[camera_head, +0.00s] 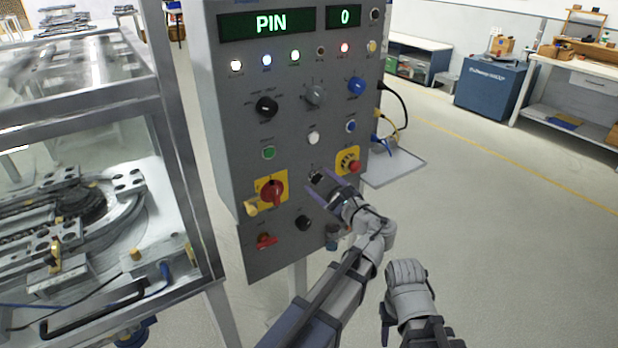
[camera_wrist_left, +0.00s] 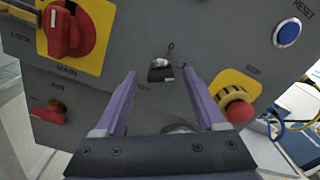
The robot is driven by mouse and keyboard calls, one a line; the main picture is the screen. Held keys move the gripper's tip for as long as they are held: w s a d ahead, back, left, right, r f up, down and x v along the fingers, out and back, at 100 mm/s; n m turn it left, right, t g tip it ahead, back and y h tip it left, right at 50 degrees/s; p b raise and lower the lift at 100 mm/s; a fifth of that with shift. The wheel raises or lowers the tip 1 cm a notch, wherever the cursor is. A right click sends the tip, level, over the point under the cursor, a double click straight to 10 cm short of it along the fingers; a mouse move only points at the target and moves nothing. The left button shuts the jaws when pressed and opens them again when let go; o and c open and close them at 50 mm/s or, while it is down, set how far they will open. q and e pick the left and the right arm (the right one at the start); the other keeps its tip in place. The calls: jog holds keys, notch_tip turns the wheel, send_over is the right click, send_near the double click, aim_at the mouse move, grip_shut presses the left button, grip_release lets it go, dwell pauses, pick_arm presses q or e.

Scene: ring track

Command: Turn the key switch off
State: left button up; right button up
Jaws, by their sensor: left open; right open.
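The key switch (camera_wrist_left: 160,72) shows in the left wrist view as a small dark and silver piece on the grey panel, with a 0 mark above it and a KEY label below. My left gripper (camera_wrist_left: 160,84) is open, its two purple fingers on either side of the switch in that view. I cannot tell whether they touch it. In the head view my left gripper (camera_head: 325,184) is at the lower middle of the control panel (camera_head: 225,110) and partly hides the switch. My right gripper (camera_head: 404,278) is open, low and clear of the panel.
The red MAIN switch (camera_wrist_left: 66,30) is left of the key switch, and the red AIR handle (camera_wrist_left: 50,112) is below it. A red mushroom button (camera_wrist_left: 238,108) on a yellow plate is close on the right. A glass-sided machine (camera_head: 75,110) stands left; open floor lies right.

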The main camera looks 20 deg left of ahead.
pick_arm(q)
jog(key=shift+w+a, duration=0.25)
jog(key=shift+s+d, duration=0.1)
jog(key=shift+c, duration=0.2)
grip_shut()
